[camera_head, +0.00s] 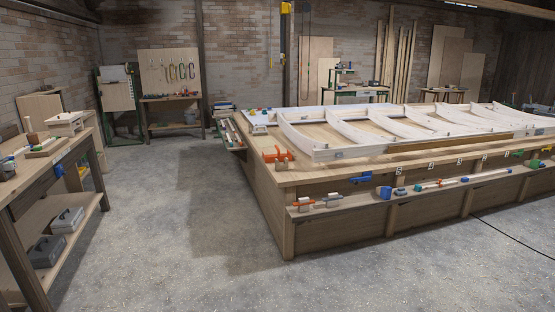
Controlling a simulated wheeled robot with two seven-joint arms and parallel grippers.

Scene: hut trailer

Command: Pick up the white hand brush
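I cannot pick out the white hand brush with certainty at this distance. Small tools, some pale, lie on the wooden workbench (28,183) at the left edge, and more lie along the low front ledge (345,210) of the large wooden platform. They are too small to tell apart. Neither of my grippers shows in the head view.
The large platform (268,215) carries a pale ribbed frame (345,134) and fills the right side. Grey toolboxes (67,219) sit on the workbench's lower shelf. A tool board (168,72) stands at the back wall. The concrete floor between workbench and platform is clear.

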